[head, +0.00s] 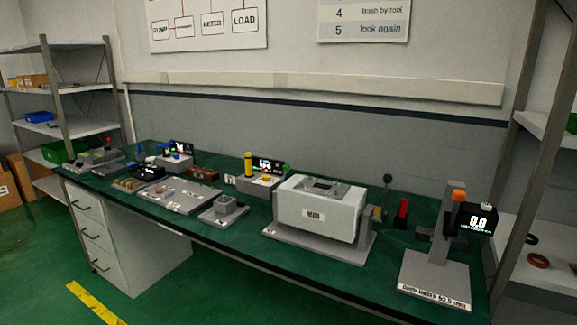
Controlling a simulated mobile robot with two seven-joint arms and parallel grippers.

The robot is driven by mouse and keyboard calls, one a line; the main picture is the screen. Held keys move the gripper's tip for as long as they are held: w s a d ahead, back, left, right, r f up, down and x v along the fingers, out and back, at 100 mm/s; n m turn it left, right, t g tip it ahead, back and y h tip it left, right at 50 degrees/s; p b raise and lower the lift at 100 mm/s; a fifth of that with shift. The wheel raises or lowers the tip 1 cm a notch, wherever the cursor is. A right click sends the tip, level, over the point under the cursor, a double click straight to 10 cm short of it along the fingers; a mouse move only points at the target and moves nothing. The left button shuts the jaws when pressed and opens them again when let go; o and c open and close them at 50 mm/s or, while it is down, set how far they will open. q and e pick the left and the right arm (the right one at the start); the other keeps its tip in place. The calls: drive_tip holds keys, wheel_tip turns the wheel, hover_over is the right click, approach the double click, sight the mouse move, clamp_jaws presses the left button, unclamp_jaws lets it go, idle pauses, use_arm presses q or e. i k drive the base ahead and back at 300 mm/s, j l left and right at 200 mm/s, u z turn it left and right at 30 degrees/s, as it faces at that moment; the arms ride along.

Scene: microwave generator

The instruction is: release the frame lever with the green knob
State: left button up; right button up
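No knob is clearly readable as green on a lever at this size. An upright lever with a dark round knob (387,178) stands just right of the white box-shaped unit (318,210); its colour is too dark to tell. A small green piece (286,168) shows at the right edge of a black display behind the yellow cylinder (248,165); whether it is a knob cannot be told. Neither of my grippers is in view.
A long green-topped bench (230,225) runs along the wall. Trays and small devices fill the left. Shelves flank both ends.

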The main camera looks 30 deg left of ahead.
sight(286, 167)
drive_tip(key=i+j, duration=0.15)
drive_tip(key=j, duration=0.3)
drive_tip(key=i+j, duration=0.1)
drive_tip(key=j, duration=0.3)
drive_tip(key=i+j, duration=0.15)
drive_tip(key=j, duration=0.3)
drive_tip(key=i+j, duration=0.1)
drive_tip(key=j, duration=0.3)
drive_tip(key=u, duration=0.05)
